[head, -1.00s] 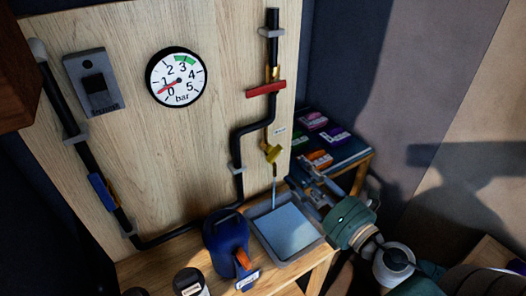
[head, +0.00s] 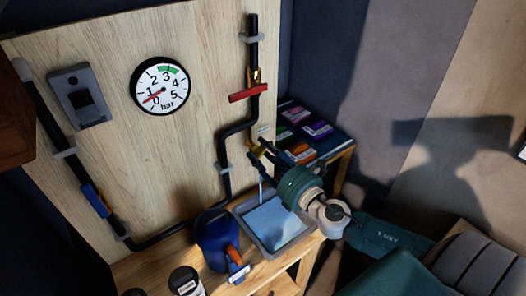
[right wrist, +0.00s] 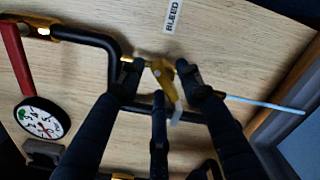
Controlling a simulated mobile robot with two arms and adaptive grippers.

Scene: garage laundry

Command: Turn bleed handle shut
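The yellow bleed handle (head: 257,148) sits low on the black pipe of the wooden board, partly hidden by my right gripper (head: 261,150) in the head view. In the right wrist view the bleed handle (right wrist: 163,76) lies between the fingertips of my right gripper (right wrist: 159,70), under the BLEED label (right wrist: 173,16). Gaps show between handle and fingers, so the gripper looks open around it. A thin blue-white water stream (head: 261,188) runs from the bleed outlet into the grey tray (head: 243,225). My left gripper is not in view.
The pressure gauge (head: 160,86) has its red needle between 0 and 1. A red lever (head: 248,93) is above the bleed; a blue lever (head: 95,201) is at left. A blue jug (head: 212,240) stands left of the tray. Coloured boxes (head: 300,130) lie on a shelf behind.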

